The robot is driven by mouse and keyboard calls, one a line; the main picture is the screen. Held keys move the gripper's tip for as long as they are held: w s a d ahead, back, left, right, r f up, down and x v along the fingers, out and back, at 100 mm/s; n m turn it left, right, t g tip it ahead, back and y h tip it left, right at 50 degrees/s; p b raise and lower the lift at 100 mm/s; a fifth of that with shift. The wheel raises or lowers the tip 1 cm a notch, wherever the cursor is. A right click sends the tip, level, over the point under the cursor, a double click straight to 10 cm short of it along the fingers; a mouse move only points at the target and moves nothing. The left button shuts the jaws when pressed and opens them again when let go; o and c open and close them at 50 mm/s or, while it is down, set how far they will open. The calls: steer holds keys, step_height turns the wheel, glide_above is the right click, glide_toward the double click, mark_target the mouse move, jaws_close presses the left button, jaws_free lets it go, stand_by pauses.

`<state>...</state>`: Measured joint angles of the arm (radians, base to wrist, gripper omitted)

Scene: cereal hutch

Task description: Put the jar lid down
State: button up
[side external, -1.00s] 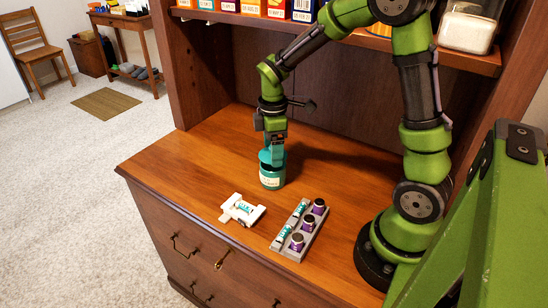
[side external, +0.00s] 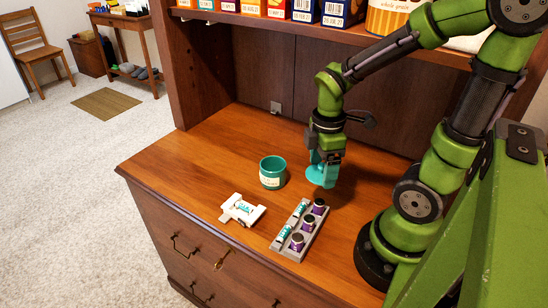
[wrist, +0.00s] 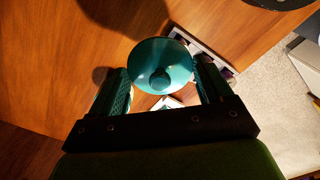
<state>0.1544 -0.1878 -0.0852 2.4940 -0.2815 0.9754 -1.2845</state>
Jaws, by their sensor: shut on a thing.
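A teal jar (side external: 272,174) stands upright and open-topped on the wooden hutch counter, with a pale label on its side. The round teal jar lid (side external: 321,176) is to the right of the jar, at my gripper. My gripper (side external: 326,160) is shut on the lid and points down. In the wrist view, the lid (wrist: 161,65) shows its round face and central knob between the two teal fingers of my gripper (wrist: 163,82). I cannot tell for sure whether the lid touches the counter.
A grey tray (side external: 284,252) with purple-sided pieces and small teal items lies at the front. A white holder (side external: 241,209) is left of it. Boxes (side external: 306,10) line the shelf above. The counter left of the jar is clear.

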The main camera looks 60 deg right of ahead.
mark_target(305, 191)
steer(key=w+d+f+n, duration=0.1)
steer(key=w+d+n, duration=0.2)
steer(key=w+n, duration=0.15)
steer(key=f, duration=0.6)
steer(key=w+f, duration=0.1)
steer(key=f, duration=0.2)
steer(key=shift+d+f, duration=0.1)
steer(key=o, duration=1)
steer(key=shift+f, duration=0.15)
steer(key=shift+c, duration=0.2)
step_height(305, 191, up, 12)
steer(key=s+a+r+m+t+y, duration=0.2)
steer(key=a+r+m+t, duration=0.5)
steer(key=m, duration=1.1)
steer(key=s+a+r, duration=0.1)
steer(key=a+r, duration=0.3)
steer(key=r, duration=0.1)
steer(key=shift+a, duration=0.4)
